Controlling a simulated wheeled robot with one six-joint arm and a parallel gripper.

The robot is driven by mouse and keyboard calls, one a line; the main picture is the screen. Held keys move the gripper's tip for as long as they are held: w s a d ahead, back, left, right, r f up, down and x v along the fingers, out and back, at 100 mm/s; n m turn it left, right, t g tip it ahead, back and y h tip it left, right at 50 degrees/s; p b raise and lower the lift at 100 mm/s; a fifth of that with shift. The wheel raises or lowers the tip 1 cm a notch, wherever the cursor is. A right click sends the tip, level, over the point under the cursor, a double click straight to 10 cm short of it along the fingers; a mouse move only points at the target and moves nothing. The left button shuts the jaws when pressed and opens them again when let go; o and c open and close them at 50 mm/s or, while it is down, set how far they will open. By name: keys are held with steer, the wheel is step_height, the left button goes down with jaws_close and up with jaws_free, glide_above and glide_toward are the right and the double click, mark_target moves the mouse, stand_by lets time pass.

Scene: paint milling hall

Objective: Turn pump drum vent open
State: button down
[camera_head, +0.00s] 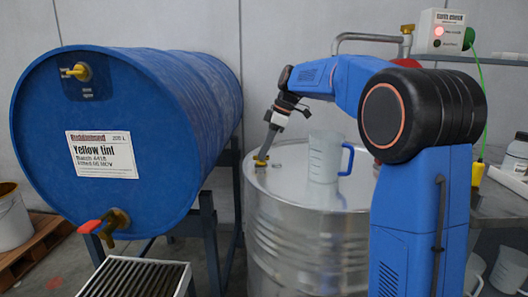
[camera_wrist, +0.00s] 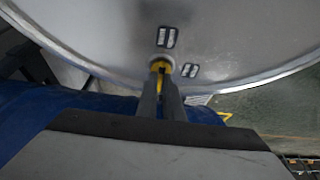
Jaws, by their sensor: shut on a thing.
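The silver pump drum (camera_head: 300,235) stands upright right of the blue drum. Its yellow vent (camera_head: 260,161) sits near the left edge of the lid. My gripper (camera_head: 266,150) reaches down onto it from above. In the wrist view, the fingers (camera_wrist: 161,88) are closed on the yellow vent (camera_wrist: 160,66), which is partly hidden between them. Two small marked plates (camera_wrist: 166,37) (camera_wrist: 189,71) lie on the lid beside the vent. The markings are too small to read, and I cannot tell which way the vent is turned.
A clear jug with blue handle (camera_head: 325,157) stands on the lid, right of my gripper. The blue drum (camera_head: 200,95) lies on a stand, with its own yellow vent (camera_head: 78,71) and a red-handled tap (camera_head: 95,226). A box with a lit red lamp (camera_head: 438,32) is behind.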

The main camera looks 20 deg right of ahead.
steer(key=c, duration=1.9)
jaws_free()
step_height(320, 180, up, 10)
